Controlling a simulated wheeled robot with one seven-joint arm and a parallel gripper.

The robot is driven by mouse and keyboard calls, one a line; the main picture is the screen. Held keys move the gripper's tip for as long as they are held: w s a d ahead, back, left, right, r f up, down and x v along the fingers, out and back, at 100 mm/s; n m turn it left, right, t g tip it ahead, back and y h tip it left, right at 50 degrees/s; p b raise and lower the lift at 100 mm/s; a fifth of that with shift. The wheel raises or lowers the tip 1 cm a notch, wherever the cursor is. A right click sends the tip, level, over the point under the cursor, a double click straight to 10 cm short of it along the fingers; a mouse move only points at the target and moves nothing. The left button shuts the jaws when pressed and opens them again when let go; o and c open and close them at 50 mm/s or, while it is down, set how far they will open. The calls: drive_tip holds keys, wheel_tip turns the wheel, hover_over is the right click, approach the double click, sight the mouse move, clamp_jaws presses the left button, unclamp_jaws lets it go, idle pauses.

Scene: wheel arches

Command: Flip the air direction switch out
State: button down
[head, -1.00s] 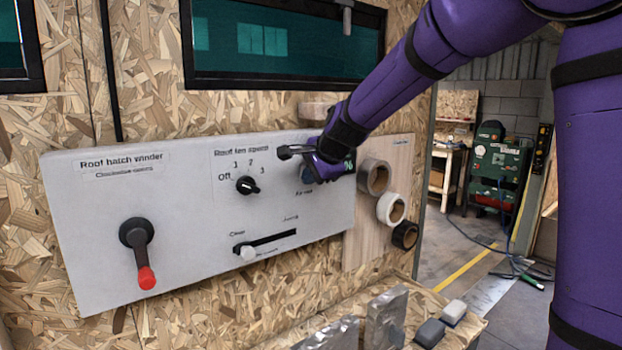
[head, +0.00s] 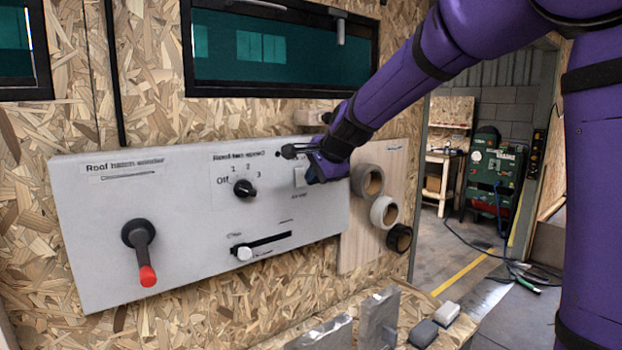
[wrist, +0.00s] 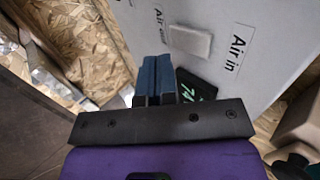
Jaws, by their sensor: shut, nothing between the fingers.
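The air direction switch is a pale, plain rocker (wrist: 187,40) on the white panel, between the labels "Air in" (wrist: 236,52) and a partly visible "Air" label (wrist: 159,27). In the head view the switch (head: 300,177) shows just left of my gripper (head: 313,181). In the wrist view my gripper (wrist: 155,66) is shut and empty, its blue fingertips pointing at the panel just below and left of the switch. They look apart from the rocker. How far the rocker is tilted is hard to tell.
The panel (head: 190,215) also carries a red-tipped crank (head: 140,250), a fan knob (head: 244,188) and a slider (head: 243,253). A dark display with green digits (wrist: 196,88) lies beside my fingers. Tape rolls (head: 383,212) hang to the right.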

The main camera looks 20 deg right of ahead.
drive_tip(key=v, duration=1)
drive_tip(key=shift+s, duration=0.25)
drive_tip(key=shift+d, duration=0.1)
